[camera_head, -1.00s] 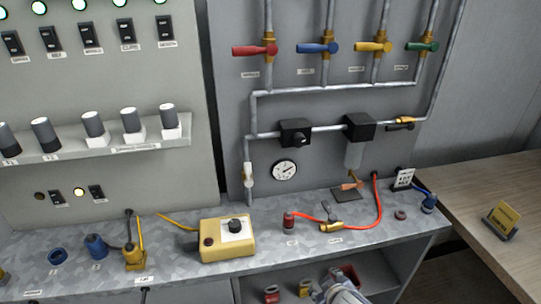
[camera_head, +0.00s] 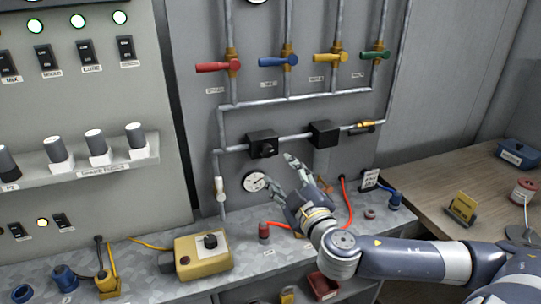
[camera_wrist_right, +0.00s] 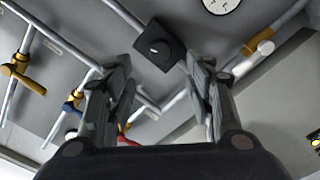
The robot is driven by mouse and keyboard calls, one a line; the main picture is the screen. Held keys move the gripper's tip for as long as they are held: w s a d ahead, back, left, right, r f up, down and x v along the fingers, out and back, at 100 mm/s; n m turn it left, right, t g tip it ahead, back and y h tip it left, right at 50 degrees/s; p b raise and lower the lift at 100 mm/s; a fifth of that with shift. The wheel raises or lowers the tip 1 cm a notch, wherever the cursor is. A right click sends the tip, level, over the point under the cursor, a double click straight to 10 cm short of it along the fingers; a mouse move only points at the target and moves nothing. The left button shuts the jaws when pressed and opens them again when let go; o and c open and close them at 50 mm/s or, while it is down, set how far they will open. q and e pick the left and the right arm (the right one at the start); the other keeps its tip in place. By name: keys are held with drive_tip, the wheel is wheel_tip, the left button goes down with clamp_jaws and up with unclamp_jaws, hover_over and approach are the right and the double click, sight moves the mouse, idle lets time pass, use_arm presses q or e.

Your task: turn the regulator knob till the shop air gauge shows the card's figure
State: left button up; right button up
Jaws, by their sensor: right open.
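The regulator is a black box with a round knob (camera_head: 265,148) on its face, set in the wall pipe. The same knob shows in the right wrist view (camera_wrist_right: 158,48), beyond the fingertips. The round white gauge (camera_head: 255,181) hangs below the regulator; part of it shows in the wrist view (camera_wrist_right: 220,4). Its figures are too small to read. My right gripper (camera_head: 281,172) is open and empty, to the lower right of the knob and apart from it. A small white card (camera_head: 370,180) stands at the bench's back; its print is unreadable. My left gripper is out of view.
A second black box (camera_head: 325,133) sits on the pipe to the right of the regulator. Red, blue, yellow and green valve handles (camera_head: 213,67) are above. A yellow control box (camera_head: 203,256) stands on the bench. A yellow sign (camera_head: 463,207) stands on the wooden desk.

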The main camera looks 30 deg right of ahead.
sight(269, 153)
drive_tip(key=p+x, duration=0.2)
drive_tip(key=x, duration=0.5)
drive_tip(key=shift+w+r, duration=0.15)
drive_tip(key=shift+w, duration=0.2)
drive_tip(key=shift+w+d+p, duration=0.15)
drive_tip(key=shift+w+p, duration=0.2)
drive_tip(key=shift+w, duration=0.35)
drive_tip(key=c, duration=1.1)
